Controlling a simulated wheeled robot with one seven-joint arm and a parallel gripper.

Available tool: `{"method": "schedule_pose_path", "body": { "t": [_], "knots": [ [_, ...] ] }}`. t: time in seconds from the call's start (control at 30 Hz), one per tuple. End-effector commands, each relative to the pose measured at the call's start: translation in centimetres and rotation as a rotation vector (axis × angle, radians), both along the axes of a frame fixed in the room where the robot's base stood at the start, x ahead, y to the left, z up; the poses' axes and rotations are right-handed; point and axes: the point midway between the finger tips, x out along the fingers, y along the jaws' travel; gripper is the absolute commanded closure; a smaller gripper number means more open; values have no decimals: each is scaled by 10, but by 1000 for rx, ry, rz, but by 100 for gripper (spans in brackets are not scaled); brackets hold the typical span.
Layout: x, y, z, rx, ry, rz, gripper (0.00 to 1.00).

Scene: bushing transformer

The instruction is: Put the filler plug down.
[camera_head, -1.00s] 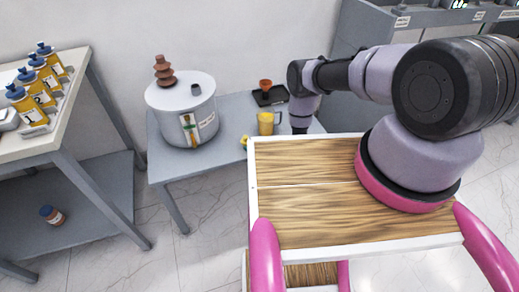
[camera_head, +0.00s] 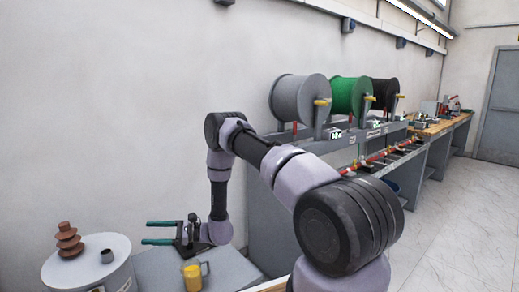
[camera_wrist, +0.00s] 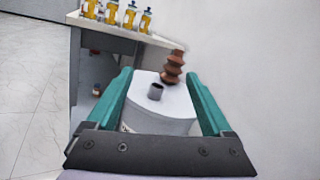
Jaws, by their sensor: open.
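The filler plug cannot be made out in either current view. My gripper (camera_head: 146,232) has its two teal fingers spread and pointing left toward the grey transformer tank (camera_head: 62,268). In the wrist view my gripper (camera_wrist: 158,75) is open, with nothing held between the fingers. Beyond them stands the tank (camera_wrist: 150,112), with a dark, short filler neck (camera_wrist: 156,92) on its lid and a brown ribbed bushing (camera_wrist: 172,68) beside it. The neck also shows in the head view (camera_head: 107,256).
A yellow mug (camera_head: 192,279) stands on the grey table (camera_head: 235,270), in front of my gripper. Cable drums (camera_head: 298,98) sit on a bench to the right. Yellow bottles (camera_wrist: 128,16) stand on another table (camera_wrist: 125,32) beyond the tank.

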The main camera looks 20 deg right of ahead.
Motion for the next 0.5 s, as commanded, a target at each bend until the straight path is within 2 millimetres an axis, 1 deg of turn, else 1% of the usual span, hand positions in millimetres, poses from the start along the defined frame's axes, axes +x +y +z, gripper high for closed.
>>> {"method": "schedule_pose_path", "body": {
  "t": [0.03, 0.07, 0.1, 0.17, 0.2, 0.27, 0.3, 0.37, 0.4, 0.5],
  "knots": [
    [2, 0, 36, -21, -45, 51, 15],
    [0, 0, 54, -38, -68, 85, 15],
    [-4, 0, 76, -61, -97, 128, 15],
    [-11, -3, 109, -103, -143, 190, 15],
    [-17, -6, 129, -133, -173, 229, 15],
    [-27, -11, 159, -181, -221, 283, 15],
    [-35, -16, 177, -218, -252, 316, 15],
    [-47, -24, 203, -275, -300, 362, 15],
    [-56, -29, 219, -316, -334, 391, 15],
    [-79, -47, 255, -426, -416, 452, 15]
  ]
}}
